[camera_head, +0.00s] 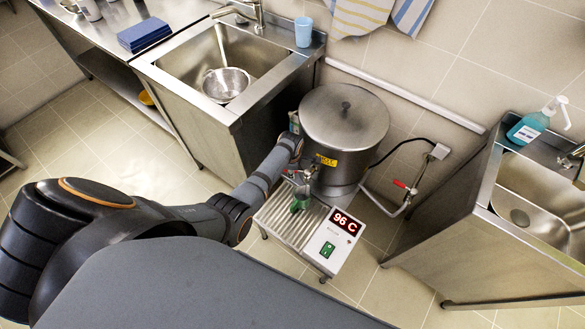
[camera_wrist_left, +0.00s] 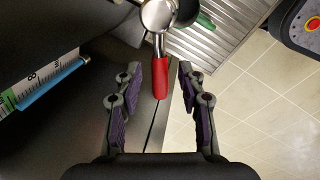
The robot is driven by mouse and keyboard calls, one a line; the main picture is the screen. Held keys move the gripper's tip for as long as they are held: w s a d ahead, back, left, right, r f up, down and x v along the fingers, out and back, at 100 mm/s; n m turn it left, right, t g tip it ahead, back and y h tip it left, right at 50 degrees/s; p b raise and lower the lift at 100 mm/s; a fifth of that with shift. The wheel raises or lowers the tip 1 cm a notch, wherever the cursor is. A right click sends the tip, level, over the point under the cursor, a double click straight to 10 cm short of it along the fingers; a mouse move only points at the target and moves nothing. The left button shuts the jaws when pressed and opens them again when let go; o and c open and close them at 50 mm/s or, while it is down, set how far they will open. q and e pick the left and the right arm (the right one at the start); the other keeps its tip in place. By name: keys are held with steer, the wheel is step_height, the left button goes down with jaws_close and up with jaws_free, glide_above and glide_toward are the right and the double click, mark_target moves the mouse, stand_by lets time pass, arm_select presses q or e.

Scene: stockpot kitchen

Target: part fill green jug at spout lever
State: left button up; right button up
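The green jug (camera_head: 300,202) stands on the ribbed drip tray (camera_head: 275,215) below the spout of the steel boiler (camera_head: 345,125). Part of the jug shows at the top of the left wrist view (camera_wrist_left: 206,22). The spout (camera_wrist_left: 157,14) has a lever with a red grip (camera_wrist_left: 160,82). My left gripper (camera_wrist_left: 159,76) is open, its purple-padded fingers on either side of the red lever, with gaps to both. In the head view my left arm reaches to the boiler's front and the fingers are hard to make out. The jug's contents cannot be seen. My right gripper is not in view.
A display (camera_head: 345,223) reads 96 C above a green switch (camera_head: 328,249). A sight gauge (camera_wrist_left: 45,78) stands left of the lever. A sink with a colander (camera_head: 226,85) is at left; another sink (camera_head: 540,195) is at right. A red-handled pipe valve (camera_head: 400,184) is right of the boiler.

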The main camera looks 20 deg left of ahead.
arm_select(q)
step_height(320, 180, up, 12)
steer(key=s, duration=0.2)
steer(key=shift+d+f, duration=0.15)
steer(key=shift+d, duration=0.2)
steer(key=shift+s, duration=0.1)
